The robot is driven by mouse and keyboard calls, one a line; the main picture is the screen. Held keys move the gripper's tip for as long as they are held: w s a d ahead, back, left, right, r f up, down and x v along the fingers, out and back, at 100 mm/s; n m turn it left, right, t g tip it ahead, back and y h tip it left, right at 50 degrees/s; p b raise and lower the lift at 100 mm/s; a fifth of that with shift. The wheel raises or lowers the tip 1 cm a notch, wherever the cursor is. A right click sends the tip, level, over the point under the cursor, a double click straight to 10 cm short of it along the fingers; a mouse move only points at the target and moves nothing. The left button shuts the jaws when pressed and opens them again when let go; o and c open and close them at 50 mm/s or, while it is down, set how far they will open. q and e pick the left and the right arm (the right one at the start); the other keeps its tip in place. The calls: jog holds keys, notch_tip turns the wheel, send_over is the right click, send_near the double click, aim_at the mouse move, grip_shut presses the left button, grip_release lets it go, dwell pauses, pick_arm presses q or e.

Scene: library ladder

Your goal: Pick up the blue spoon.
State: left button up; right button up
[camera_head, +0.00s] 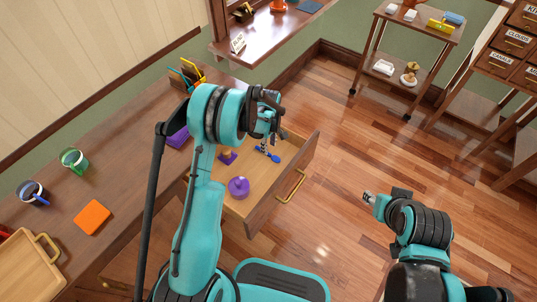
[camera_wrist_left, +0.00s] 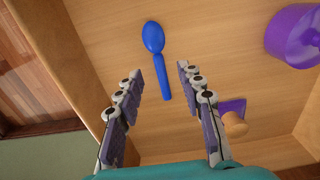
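The blue spoon (camera_head: 268,155) lies flat in the open wooden drawer (camera_head: 252,205). In the left wrist view the spoon (camera_wrist_left: 160,75) has its bowl pointing away from me and its handle toward the space between my fingers. My left gripper (camera_head: 267,148) is over the drawer, close to the spoon. In the left wrist view its two fingers (camera_wrist_left: 160,80) are spread apart with nothing between their pads. I cannot tell exactly how high they are above the spoon. My right gripper (camera_head: 369,198) is out over the floor on the right, away from the drawer; its finger opening is too small to tell.
The drawer also holds a purple round lidded thing (camera_head: 238,187) and a stamp-like thing with a purple base (camera_head: 228,156). The drawer's walls stand around the spoon. Open floor lies right of the drawer.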

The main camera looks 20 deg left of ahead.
aim_at(269, 154)
pick_arm(q)
notch_tip(269, 154, down, 4)
jog(key=shift+d+f+b, duration=0.1)
jog(key=shift+b, duration=1)
jog(key=shift+f, duration=0.4)
jog(key=shift+r, duration=0.15)
jog(key=shift+c, duration=0.6)
grip_shut()
